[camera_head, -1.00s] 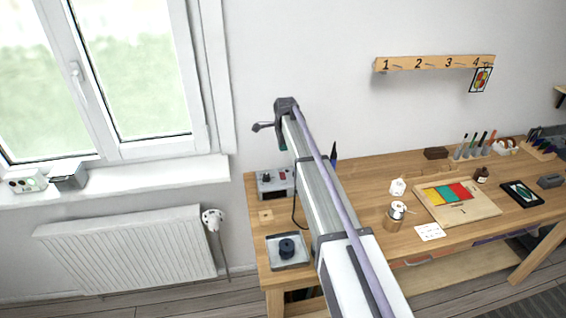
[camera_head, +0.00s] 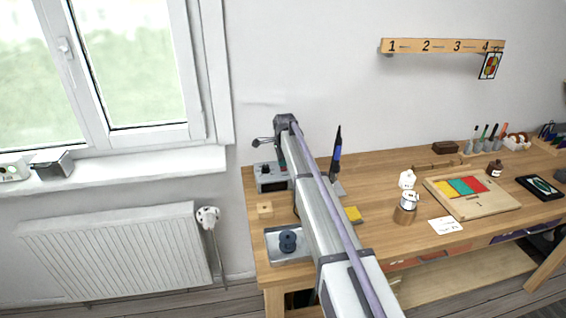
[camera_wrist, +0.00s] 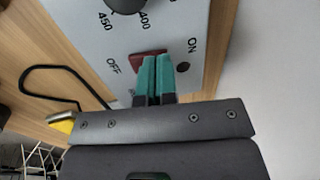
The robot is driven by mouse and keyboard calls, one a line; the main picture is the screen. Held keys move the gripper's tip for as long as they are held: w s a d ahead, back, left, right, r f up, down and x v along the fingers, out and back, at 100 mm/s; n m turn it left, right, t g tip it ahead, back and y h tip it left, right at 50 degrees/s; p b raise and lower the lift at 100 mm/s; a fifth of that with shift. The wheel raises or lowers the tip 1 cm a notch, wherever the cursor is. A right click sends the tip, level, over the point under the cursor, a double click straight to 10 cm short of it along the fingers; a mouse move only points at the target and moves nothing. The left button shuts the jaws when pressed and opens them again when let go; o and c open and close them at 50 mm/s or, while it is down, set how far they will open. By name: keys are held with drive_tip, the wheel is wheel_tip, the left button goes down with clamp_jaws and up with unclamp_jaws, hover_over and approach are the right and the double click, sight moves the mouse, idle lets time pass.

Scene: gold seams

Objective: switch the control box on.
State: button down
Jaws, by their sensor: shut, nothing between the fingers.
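The control box (camera_head: 270,178) is a grey box at the back left of the workbench, partly hidden behind my arm in the head view. In the wrist view its face (camera_wrist: 205,30) shows a black dial (camera_wrist: 124,4), OFF and ON labels, and a red switch (camera_wrist: 149,53) between them. A small dark round spot (camera_wrist: 183,66) sits beside ON. My gripper (camera_wrist: 158,60) is shut and empty, with its green fingertips over the red switch. They hide part of the switch; whether they touch it I cannot tell.
A black cable (camera_wrist: 60,72) loops beside the box. The wall is behind the box.

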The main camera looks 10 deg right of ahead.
drive_tip(key=shift+r, duration=0.1)
drive_tip(key=shift+w+f+b, duration=0.1)
drive_tip(key=shift+f+b, duration=0.3)
drive_tip(key=shift+r, duration=0.25)
drive_tip(key=shift+s, duration=0.8)
wheel_tip(320, 180, up, 14)
drive_tip(key=s+p, duration=0.2)
drive_tip(key=p, duration=1.2)
drive_tip(key=shift+s, duration=0.2)
drive_tip(key=shift+d+f, duration=0.1)
